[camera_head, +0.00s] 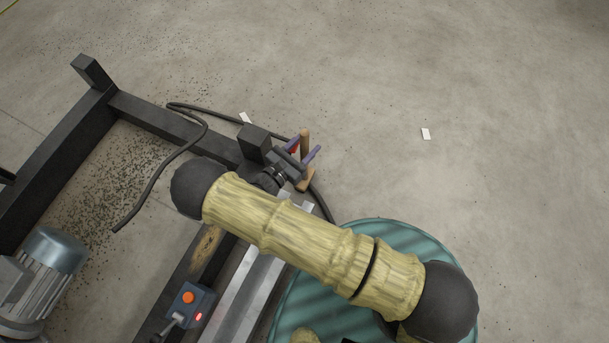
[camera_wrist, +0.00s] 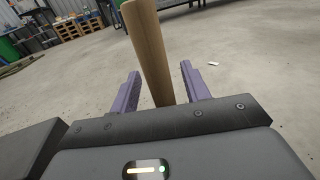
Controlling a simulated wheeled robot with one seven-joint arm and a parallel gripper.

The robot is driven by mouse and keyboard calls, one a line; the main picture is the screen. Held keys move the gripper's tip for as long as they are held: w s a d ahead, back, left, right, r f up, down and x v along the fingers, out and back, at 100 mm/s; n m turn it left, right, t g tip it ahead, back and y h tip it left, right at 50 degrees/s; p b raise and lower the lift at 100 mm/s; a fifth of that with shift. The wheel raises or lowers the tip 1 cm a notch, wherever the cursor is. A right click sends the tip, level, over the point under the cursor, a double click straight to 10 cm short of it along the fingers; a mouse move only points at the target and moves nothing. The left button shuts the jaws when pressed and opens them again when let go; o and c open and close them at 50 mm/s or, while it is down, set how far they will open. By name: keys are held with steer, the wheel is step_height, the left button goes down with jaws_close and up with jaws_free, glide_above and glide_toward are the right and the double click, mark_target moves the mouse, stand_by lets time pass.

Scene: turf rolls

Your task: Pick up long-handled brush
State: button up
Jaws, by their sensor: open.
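The long-handled brush shows in the wrist view as a tan wooden handle (camera_wrist: 151,50) standing nearly upright, leaning slightly. My gripper (camera_wrist: 160,85) is open, with one purple finger on each side of the handle and a gap on both sides. In the head view the brush (camera_head: 304,143) stands at the far end of the dark frame, with its wooden top and a wooden part lower down showing. My gripper (camera_head: 302,156) is around it there. Much of the brush is hidden by my gripper and arm.
A dark metal frame (camera_head: 160,118) and a black cable (camera_head: 158,172) lie beside my arm. A control box with an orange button (camera_head: 188,298), a motor (camera_head: 45,270) and a round teal container (camera_head: 400,238) are near. Open concrete floor lies at the right.

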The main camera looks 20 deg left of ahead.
mark_target(305, 132)
jaws_close()
steer(key=shift+r, duration=0.15)
step_height(305, 132, up, 10)
steer(key=p, duration=0.6)
stand_by(0.6)
